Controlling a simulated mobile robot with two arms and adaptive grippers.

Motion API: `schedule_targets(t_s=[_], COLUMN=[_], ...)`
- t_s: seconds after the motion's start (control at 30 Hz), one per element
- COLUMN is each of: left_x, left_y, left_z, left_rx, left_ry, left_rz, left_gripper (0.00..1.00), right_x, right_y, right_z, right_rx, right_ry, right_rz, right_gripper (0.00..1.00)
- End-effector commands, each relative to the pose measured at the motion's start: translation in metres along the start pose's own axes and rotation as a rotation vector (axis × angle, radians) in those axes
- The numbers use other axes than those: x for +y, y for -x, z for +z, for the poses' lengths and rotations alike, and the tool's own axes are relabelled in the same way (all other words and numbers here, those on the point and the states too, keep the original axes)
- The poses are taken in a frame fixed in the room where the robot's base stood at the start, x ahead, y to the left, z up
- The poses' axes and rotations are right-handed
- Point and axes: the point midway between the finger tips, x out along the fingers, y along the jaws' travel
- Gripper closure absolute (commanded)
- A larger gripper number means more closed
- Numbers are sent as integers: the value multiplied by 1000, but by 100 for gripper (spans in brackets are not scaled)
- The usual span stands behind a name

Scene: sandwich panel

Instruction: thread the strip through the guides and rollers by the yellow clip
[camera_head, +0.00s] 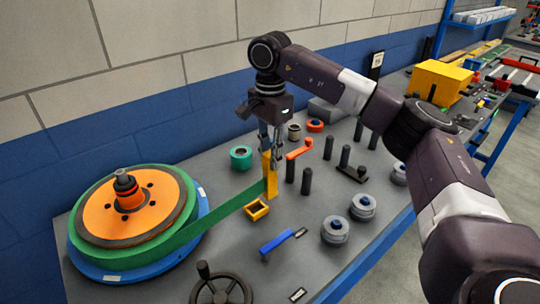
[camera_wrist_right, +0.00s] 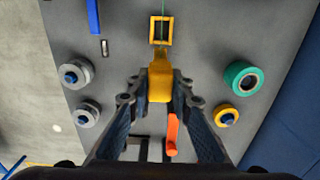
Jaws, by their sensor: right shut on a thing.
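A green strip (camera_head: 225,218) runs from the large reel (camera_head: 108,222) at the left to the yellow clip (camera_head: 268,178). My right gripper (camera_head: 270,156) is shut on the clip and holds it upright above the panel. The clip also shows between the fingers in the right wrist view (camera_wrist_right: 160,80). A square yellow guide (camera_head: 248,213) stands just in front of the clip. In the right wrist view the thin edge of the strip lines up with the guide (camera_wrist_right: 152,32); I cannot tell whether it passes through or above. My left gripper is not in view.
A green roller (camera_head: 240,153) stands behind the clip. Dark posts (camera_head: 306,181) and an orange lever (camera_head: 300,150) stand to its right. Grey rollers (camera_head: 335,231) line the front edge. A blue lever (camera_head: 277,241) and a handwheel (camera_head: 221,292) are nearer.

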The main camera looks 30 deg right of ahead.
Motion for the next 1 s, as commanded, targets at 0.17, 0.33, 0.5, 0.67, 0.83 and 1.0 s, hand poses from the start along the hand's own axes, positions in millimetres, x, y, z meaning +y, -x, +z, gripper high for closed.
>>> schedule_targets(t_s=[0.17, 0.33, 0.5, 0.67, 0.83, 1.0], left_x=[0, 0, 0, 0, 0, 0], left_y=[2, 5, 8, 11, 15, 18], left_z=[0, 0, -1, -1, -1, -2], left_rx=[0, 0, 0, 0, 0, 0], left_ry=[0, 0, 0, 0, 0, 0], left_rz=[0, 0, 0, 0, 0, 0], left_gripper=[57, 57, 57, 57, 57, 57], right_x=[0, 0, 0, 0, 0, 0], right_y=[1, 1, 2, 2, 2, 2], right_z=[-7, -18, -28, -38, -48, -58], right_rx=[0, 0, 1, 1, 0, 1], right_ry=[-1, -3, -3, -3, -4, -3], right_rz=[-1, -1, -1, 0, 0, -1], right_gripper=[100, 100, 100, 100, 100, 100])
